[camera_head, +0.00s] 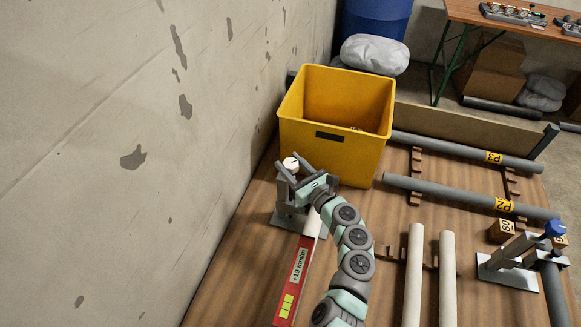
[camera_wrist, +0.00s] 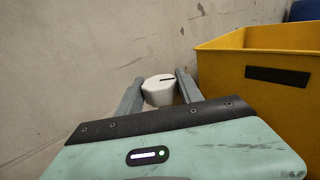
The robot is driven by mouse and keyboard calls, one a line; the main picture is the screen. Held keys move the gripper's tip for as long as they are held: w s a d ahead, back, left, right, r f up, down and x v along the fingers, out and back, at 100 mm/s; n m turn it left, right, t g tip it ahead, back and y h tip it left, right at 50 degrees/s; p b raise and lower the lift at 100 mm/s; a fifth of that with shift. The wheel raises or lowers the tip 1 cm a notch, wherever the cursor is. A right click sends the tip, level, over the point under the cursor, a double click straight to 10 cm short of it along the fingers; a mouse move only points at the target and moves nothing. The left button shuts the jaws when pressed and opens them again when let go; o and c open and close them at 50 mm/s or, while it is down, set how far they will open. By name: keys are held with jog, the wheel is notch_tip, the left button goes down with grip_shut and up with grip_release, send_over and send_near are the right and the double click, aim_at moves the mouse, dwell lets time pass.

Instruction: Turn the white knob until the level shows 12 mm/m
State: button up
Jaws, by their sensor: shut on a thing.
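The white knob (camera_head: 290,163) sits on top of a grey metal stand (camera_head: 284,218) by the left wall. My gripper (camera_head: 294,168) is shut on the knob, with one finger on each side. In the wrist view the knob (camera_wrist: 158,93) shows between the two grey fingers, with a dark mark on its top. The red level (camera_head: 296,275) lies on a pale pipe running toward the front from the stand. Its display reads +19 mm/m, with yellow-green squares below it. My arm partly covers the stand and pipe.
A yellow bin (camera_head: 335,150) stands close behind my gripper, and the concrete wall (camera_head: 130,120) is to the left. Grey pipes (camera_head: 465,195) and white pipes (camera_head: 414,275) lie to the right. A second stand with a blue knob (camera_head: 555,229) is at far right.

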jog(key=shift+f+n+g+y+b, duration=0.2)
jog(key=shift+n+g+y+b, duration=0.8)
jog(key=shift+b, duration=0.65)
jog(key=shift+f+n+g+y+b, duration=0.15)
jog(key=shift+n+g+y+b, duration=0.85)
jog(key=shift+b, duration=0.65)
jog(key=shift+r+n+g+y+b, duration=0.1)
jog(key=shift+n+g+y+b, duration=0.35)
jog(key=shift+g+b, duration=0.55)
jog(key=shift+b, duration=0.55)
jog(key=shift+r+n+y+b, duration=0.1)
jog(key=shift+n+y+b, duration=0.15)
jog(key=shift+b, duration=0.3)
jog(key=shift+g, duration=0.3)
jog(key=o, duration=1.3)
jog(key=shift+r, duration=0.15)
jog(key=shift+o, duration=0.2)
jog(key=p+v, duration=0.2)
jog(key=v, duration=0.8)
jog(key=shift+s+d, duration=0.2)
jog(key=shift+d, duration=0.1)
